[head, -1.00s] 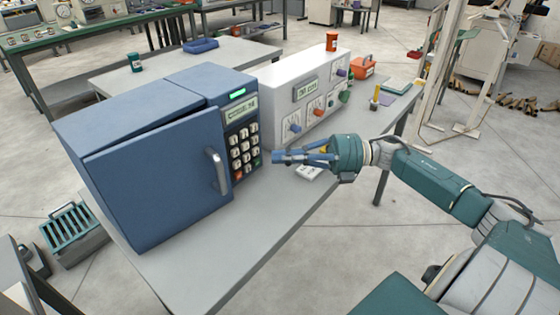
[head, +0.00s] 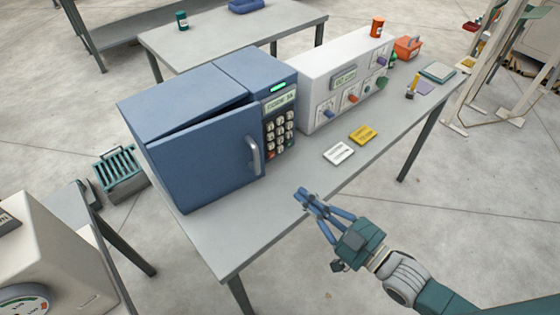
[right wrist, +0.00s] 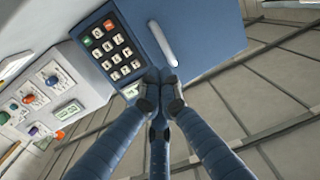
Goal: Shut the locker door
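The blue locker stands on the grey table, with its door (head: 205,165) slightly ajar. A dark wedge-shaped gap shows along the door's top edge. The pale door handle (head: 254,155) is upright near the door's right edge; the handle also shows in the right wrist view (right wrist: 162,45), with the blue door (right wrist: 205,25) around it. My right gripper (head: 302,197) is in front of the locker and to the right of the handle, apart from the door. Its fingertips (right wrist: 160,80) come together and hold nothing. My left gripper is out of view.
The keypad panel (head: 280,125) sits right of the door. A white instrument box (head: 345,85) stands beside the locker. A white card (head: 338,153) and a yellow card (head: 363,135) lie on the table (head: 240,245). The table's front corner is clear.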

